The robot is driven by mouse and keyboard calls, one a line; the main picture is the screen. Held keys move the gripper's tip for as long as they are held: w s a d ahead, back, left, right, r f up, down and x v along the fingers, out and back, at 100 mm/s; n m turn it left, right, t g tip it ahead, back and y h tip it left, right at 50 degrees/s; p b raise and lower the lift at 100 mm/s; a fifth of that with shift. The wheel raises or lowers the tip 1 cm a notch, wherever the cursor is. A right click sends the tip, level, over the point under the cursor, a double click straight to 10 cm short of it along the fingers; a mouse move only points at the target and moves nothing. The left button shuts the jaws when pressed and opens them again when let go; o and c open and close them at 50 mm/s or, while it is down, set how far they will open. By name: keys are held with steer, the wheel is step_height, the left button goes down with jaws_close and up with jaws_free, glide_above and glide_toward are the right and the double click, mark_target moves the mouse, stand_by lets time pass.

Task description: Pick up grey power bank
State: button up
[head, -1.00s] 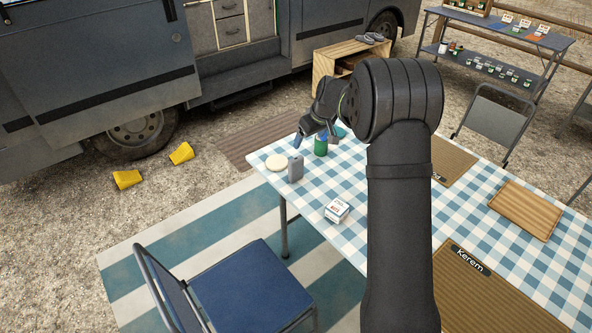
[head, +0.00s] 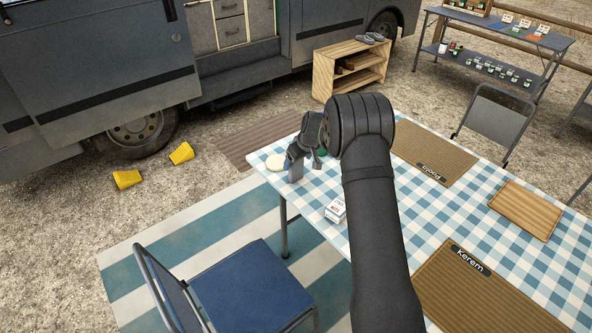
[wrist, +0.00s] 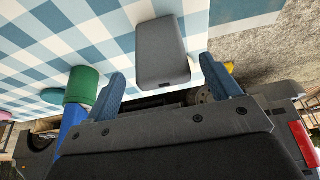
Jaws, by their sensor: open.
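The grey power bank (head: 295,174) stands near the far left corner of the checked table, partly covered by my gripper in the head view. In the wrist view the power bank (wrist: 163,48) shows just beyond and between the fingertips. My gripper (wrist: 163,72) is open, with one blue-grey finger toward each side of the power bank and a gap on both sides. In the head view my gripper (head: 303,158) is at the power bank, close above or beside it. I cannot tell whether it touches.
A green cylinder (wrist: 82,86) is close outside the left finger, with a blue object (wrist: 72,120) by it. A round cream item (head: 275,162) lies left of the power bank near the table edge. A small white box (head: 335,210) is nearer the front. Placemats and a wooden tray (head: 525,209) lie right.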

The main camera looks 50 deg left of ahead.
mark_target(296, 164)
steer(key=x, duration=0.3)
steer(key=shift+s+f, duration=0.1)
steer(key=shift+f, duration=0.05)
steer(key=c, duration=1.2)
